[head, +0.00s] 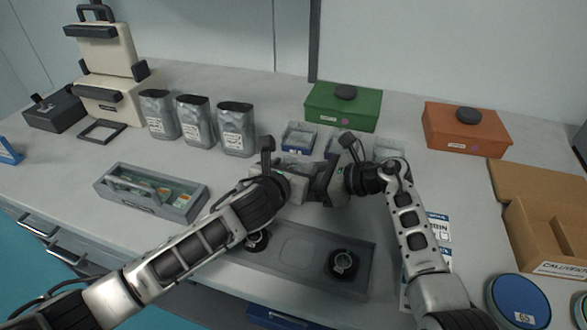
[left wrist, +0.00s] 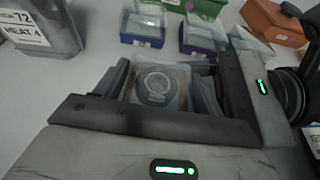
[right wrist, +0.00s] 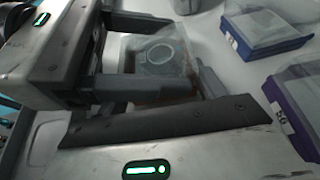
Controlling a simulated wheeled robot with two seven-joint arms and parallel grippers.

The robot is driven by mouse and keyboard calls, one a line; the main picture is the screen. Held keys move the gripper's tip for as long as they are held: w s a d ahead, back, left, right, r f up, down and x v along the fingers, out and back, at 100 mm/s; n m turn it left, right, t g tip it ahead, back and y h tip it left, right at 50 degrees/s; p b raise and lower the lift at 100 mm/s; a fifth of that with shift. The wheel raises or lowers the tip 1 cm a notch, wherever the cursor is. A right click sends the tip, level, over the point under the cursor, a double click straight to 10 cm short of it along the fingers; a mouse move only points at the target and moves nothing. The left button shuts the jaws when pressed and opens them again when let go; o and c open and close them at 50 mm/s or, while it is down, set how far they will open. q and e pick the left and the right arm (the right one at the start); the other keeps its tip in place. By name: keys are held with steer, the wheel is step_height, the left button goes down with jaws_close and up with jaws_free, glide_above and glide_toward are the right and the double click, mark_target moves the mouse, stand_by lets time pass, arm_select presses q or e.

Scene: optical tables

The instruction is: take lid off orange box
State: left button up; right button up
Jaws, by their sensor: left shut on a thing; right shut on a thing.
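The orange box (head: 460,133) stands at the back right of the table, with its lid and black knob (head: 468,115) on top. Part of it shows in the left wrist view (left wrist: 275,20). Both my grippers are at the middle of the table, well left of the box. My left gripper (left wrist: 165,95) is shut on a clear bag (left wrist: 160,80) with a round ring shape in it. My right gripper (right wrist: 160,88) is shut on the same clear bag, which also shows in the right wrist view (right wrist: 158,55). The grippers mostly hide the bag in the head view.
A green box (head: 343,108) stands left of the orange box. A grey fixture tray (head: 300,252) lies in front.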

arm_select(q)
steer(key=shift+r, duration=0.2)
arm_select(e)
steer(key=shift+d+f, duration=0.15)
steer(key=shift+d, duration=0.05)
